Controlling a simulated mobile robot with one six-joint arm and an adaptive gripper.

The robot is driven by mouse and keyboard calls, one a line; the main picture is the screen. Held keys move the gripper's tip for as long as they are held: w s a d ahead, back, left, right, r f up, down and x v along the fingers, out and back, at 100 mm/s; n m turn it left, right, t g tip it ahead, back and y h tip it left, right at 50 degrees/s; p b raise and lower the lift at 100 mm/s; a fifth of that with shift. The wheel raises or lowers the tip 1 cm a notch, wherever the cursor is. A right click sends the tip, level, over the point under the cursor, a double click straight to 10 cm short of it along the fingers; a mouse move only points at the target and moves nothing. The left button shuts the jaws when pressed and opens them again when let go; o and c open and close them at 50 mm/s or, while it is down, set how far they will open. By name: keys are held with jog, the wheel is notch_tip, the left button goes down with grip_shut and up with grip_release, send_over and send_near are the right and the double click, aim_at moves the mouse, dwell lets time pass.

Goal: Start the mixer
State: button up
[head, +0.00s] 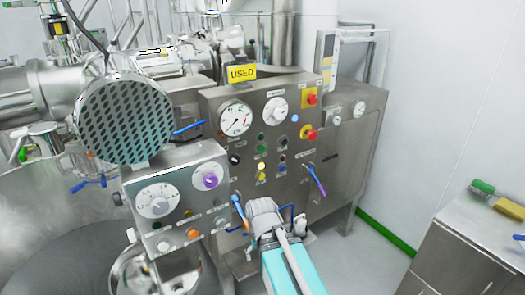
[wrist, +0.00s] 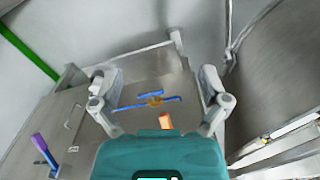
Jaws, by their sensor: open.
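The mixer's steel control cabinet (head: 222,100) stands in the middle of the head view. Its front carries dial gauges (head: 235,118), several small coloured buttons (head: 261,166) and two red knobs on yellow plates (head: 311,97). A smaller control box (head: 182,160) with a white dial (head: 157,200) and a purple knob (head: 209,181) is at its left. My gripper (head: 268,218) is low in front of the cabinet. In the wrist view my gripper (wrist: 156,84) is open and empty, its fingers apart on either side of a blue-handled fitting (wrist: 150,103) with an orange part (wrist: 166,121).
A perforated round cover (head: 124,118) sticks out at upper left, above a large steel vessel (head: 50,235). A purple-handled lever (head: 317,182) juts from the cabinet's right side and also shows in the wrist view (wrist: 40,143). A steel bench (head: 470,240) stands at right; floor between is clear.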

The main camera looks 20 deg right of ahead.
grip_shut()
dwell(1.4)
